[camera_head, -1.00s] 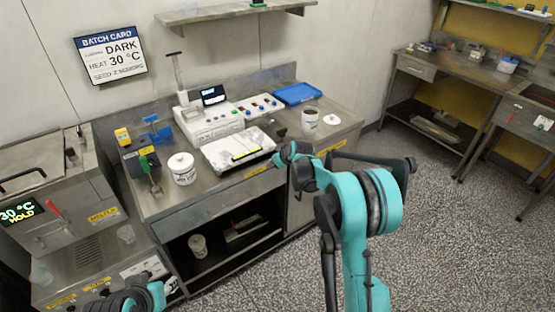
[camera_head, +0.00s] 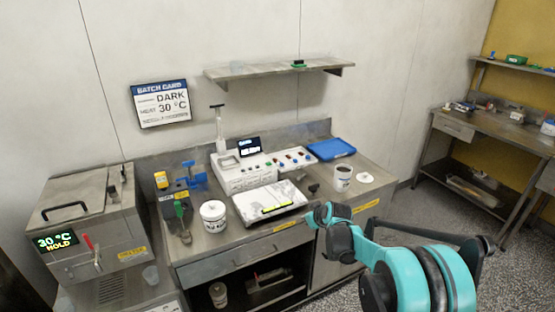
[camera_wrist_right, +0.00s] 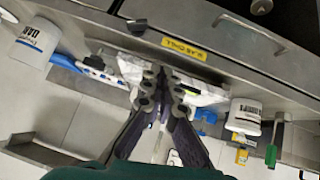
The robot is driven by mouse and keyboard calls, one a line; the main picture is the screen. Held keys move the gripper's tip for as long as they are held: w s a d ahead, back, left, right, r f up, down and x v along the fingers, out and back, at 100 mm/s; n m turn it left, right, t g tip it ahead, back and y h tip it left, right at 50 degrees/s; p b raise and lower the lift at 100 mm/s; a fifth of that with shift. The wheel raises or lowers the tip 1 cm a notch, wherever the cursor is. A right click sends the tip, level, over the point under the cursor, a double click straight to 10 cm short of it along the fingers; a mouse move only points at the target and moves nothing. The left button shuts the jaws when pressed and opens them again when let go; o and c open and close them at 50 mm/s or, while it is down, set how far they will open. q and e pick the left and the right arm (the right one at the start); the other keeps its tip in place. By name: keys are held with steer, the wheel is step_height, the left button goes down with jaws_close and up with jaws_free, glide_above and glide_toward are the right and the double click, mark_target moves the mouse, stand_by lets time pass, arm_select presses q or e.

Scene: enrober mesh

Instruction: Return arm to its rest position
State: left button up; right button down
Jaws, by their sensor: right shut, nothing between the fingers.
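My right arm (camera_head: 420,275), teal and black, comes in at the lower right of the head view, in front of the bench's right side. Its bent links reach toward the bench front, and I cannot make out the fingers there. In the right wrist view my right gripper (camera_wrist_right: 163,80) shows its two dark fingers close together, shut and empty. They point toward the bench front edge, and the picture is upside down. My left gripper is not in view.
The steel bench (camera_head: 235,262) carries a white control box (camera_head: 245,177), a white tray (camera_head: 270,203), a white tub (camera_head: 213,216), a dark-filled cup (camera_head: 343,178) and a blue tray (camera_head: 331,149). A steel machine (camera_head: 95,225) stands left. Speckled floor is open at right.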

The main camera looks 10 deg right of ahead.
steer(key=s+a+r+m, duration=0.1)
steer(key=s+a+r, duration=0.1)
steer(key=s+r, duration=0.7)
steer(key=s+f+m+g+h, duration=0.1)
steer(key=s+f+m, duration=0.1)
steer(key=s, duration=1.2)
steer(key=s+f+m+g, duration=0.1)
steer(key=s, duration=1.4)
steer(key=shift+s+a+f+m+h, duration=0.15)
steer(key=shift+s+f+m+h, duration=0.1)
steer(key=shift+f+m+h, duration=0.15)
